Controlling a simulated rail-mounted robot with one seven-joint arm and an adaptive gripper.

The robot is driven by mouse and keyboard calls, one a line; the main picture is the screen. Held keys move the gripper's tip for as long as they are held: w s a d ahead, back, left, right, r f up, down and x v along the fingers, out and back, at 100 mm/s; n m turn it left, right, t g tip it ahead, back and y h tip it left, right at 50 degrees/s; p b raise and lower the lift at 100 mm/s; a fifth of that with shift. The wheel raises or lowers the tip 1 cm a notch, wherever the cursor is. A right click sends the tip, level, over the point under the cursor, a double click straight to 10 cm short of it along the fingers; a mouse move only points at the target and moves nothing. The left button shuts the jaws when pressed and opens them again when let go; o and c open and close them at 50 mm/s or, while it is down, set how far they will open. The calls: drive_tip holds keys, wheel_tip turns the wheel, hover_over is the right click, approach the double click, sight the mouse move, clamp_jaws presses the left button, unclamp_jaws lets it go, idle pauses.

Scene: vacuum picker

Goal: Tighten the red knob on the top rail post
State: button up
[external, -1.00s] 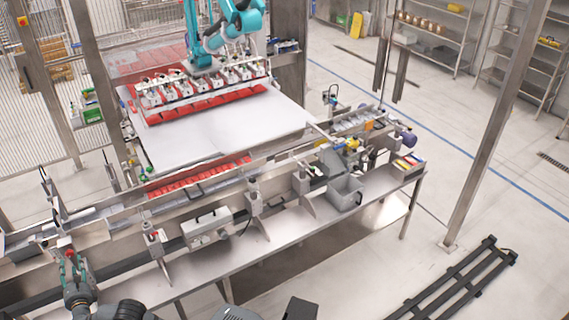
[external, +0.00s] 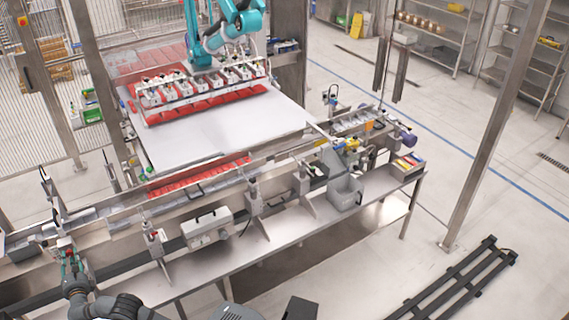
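My gripper (external: 68,256) is at the lower left in the external view, right at a rail post (external: 64,241) on the conveyor's near side. Its fingers are at the top of that post, where the red knob sits. The knob is mostly hidden by the gripper and too small to make out clearly. I cannot tell whether the fingers are closed on it or only around it. Another post (external: 153,238) with a small red top stands further right along the rail, clear of my gripper.
A long conveyor (external: 110,228) with metal side rails runs from lower left to upper right. A teal robot arm (external: 228,30) stands over red trays behind.

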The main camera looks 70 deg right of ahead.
drive_tip(key=c, duration=0.6)
clamp_jaws()
